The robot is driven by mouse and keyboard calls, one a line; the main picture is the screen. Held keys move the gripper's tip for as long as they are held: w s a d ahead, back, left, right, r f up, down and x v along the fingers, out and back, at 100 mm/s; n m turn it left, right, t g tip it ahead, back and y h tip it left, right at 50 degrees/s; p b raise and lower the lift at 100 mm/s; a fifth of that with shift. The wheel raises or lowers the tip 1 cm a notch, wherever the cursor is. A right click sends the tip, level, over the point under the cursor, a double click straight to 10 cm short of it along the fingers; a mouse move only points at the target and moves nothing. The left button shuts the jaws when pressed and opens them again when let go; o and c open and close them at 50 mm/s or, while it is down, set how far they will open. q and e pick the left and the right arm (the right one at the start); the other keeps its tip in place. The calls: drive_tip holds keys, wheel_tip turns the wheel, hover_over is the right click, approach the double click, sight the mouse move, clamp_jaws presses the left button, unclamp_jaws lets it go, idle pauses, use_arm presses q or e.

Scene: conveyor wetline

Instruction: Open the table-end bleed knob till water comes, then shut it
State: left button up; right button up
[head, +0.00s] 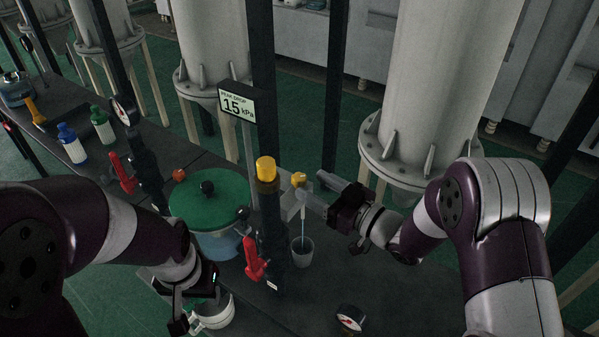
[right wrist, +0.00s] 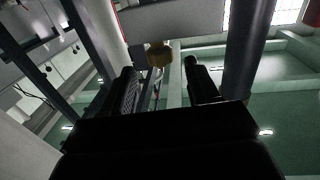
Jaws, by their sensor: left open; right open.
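The small yellow bleed knob (head: 299,179) sits on a grey fitting beside the black standpipe (head: 270,230). A thin blue stream of water (head: 304,222) runs down below it into a small grey cup (head: 302,252). My right gripper (head: 312,192) is open, its fingers pointing at the knob from the right. In the right wrist view the knob (right wrist: 159,55) shows beyond and between the open fingers (right wrist: 160,85); I cannot tell whether they touch it. My left gripper (head: 190,312) is open at the lower left, next to a white metal mug (head: 212,312).
A sign (head: 237,103) reads 15 kPa. A gauge (head: 350,318) lies in front. Bottles (head: 102,123) stand far left.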

sight(301, 183)
drive_tip(key=x, duration=0.5)
drive_tip(key=shift+a+p, duration=0.15)
drive_tip(key=shift+p, duration=0.15)
drive_tip(key=c, duration=1)
drive_tip(key=shift+o, duration=0.3)
drive_tip(key=m+t+h+b, duration=0.3)
drive_tip(key=m+t+h, duration=0.1)
drive_tip(key=h, duration=0.1)
drive_tip(key=shift+f, duration=0.15)
drive_tip(key=m+t+h+b, duration=0.1)
drive_tip(key=m+h+b, duration=0.1)
drive_tip(key=h, duration=0.1)
drive_tip(key=shift+m+t+h+b, duration=0.3)
drive_tip(key=shift+m+t+h, duration=0.2)
drive_tip(key=shift+m+h, duration=0.3)
